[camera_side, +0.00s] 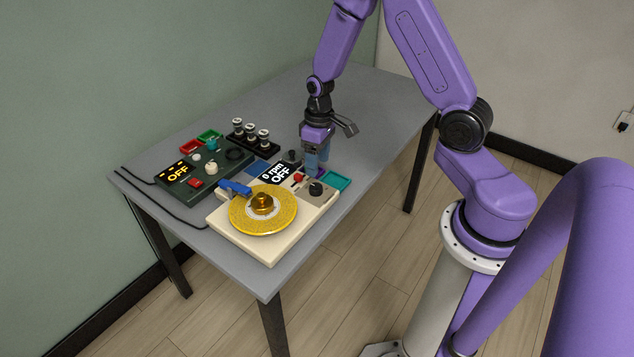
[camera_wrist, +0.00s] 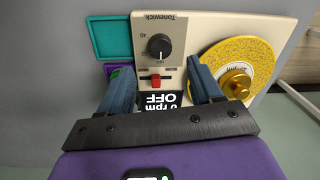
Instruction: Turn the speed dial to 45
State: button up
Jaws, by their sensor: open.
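The speed dial (camera_side: 316,188) is a black knob on a grey panel of the cream turntable (camera_side: 238,237). In the wrist view, the dial (camera_wrist: 160,46) has a "45" label at its upper left; its pale mark seems to point down, toward small lettering. A red switch (camera_wrist: 154,81) sits below it, then a display (camera_wrist: 158,101) reading "0 rpm OFF". My gripper (camera_side: 317,160) is open and empty, above the turntable's far right edge. In the wrist view, its blue fingers (camera_wrist: 162,84) stand apart on either side of the switch and display; the dial lies beyond them, untouched.
The yellow platter (camera_side: 262,210) with a brass centre and a blue arm (camera_side: 234,188) lie left of the dial. A teal tray (camera_side: 340,180) is close on its right. A dark control box (camera_side: 178,186) reading "OFF" and several jars (camera_side: 250,134) stand farther left. The back table is clear.

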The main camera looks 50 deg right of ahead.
aim_at(317, 186)
jog(key=shift+a+f, duration=0.15)
jog(key=shift+f, duration=1.75)
jog(key=shift+a+f, duration=0.1)
jog(key=shift+f, duration=1.8)
jog(key=shift+c, duration=0.4)
jog(key=c, duration=1)
